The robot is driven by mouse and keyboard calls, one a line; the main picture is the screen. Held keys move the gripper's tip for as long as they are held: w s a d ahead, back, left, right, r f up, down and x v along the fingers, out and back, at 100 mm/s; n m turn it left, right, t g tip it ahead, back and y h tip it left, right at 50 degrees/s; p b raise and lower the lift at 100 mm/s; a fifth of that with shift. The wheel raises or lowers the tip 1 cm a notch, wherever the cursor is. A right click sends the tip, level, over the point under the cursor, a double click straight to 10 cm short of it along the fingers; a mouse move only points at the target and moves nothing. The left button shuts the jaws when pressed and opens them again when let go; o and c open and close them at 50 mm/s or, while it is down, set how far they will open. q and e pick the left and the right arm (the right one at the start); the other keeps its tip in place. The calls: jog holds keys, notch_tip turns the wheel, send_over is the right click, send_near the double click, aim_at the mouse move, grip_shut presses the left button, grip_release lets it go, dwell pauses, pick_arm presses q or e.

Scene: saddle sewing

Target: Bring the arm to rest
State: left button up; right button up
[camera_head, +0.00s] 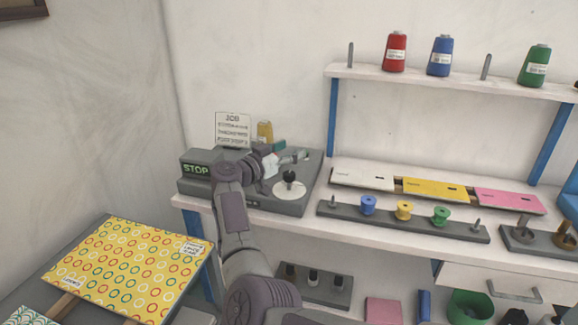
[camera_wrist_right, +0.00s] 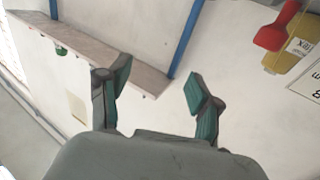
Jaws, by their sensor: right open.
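My right arm rises from the bottom middle of the head view and bends over the grey machine (camera_head: 310,170). My right gripper (camera_head: 279,144) is above the back of this machine, small and partly hidden by my own wrist. In the right wrist view the right gripper (camera_wrist_right: 158,88) has its two teal-padded fingers wide apart, with nothing between them. My left gripper is not in view.
A yellow spool (camera_head: 265,131) and a job card (camera_head: 233,129) stand close behind the right gripper. A shelf (camera_head: 450,84) bears thread cones. A patterned yellow sheet (camera_head: 125,268) lies lower left.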

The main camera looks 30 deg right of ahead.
jog(key=shift+r, duration=1.05)
